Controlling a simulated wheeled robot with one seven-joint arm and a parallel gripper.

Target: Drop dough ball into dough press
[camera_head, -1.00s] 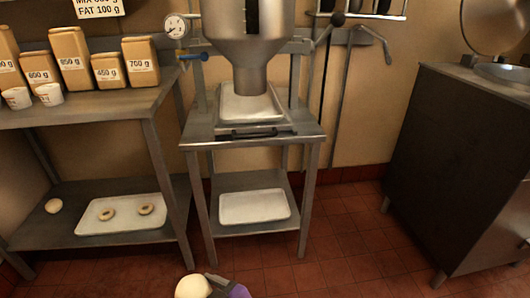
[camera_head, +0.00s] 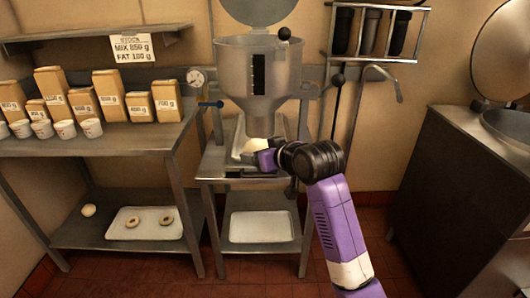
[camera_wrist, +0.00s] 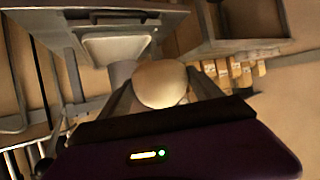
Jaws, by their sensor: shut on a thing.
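The dough ball (camera_head: 248,148) is pale and round. My gripper (camera_head: 258,153) is shut on it, in front of the press stand at about table-top height. In the wrist view the dough ball (camera_wrist: 161,82) sits between the two fingers. The dough press (camera_head: 262,85) is a steel hopper with a dark slot window in front and its lid (camera_head: 258,10) raised open. The gripper and ball are below the hopper's rim, near its spout, which they partly hide in the head view.
A white tray (camera_head: 238,138) lies under the spout. A steel cabinet (camera_head: 455,185) stands right.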

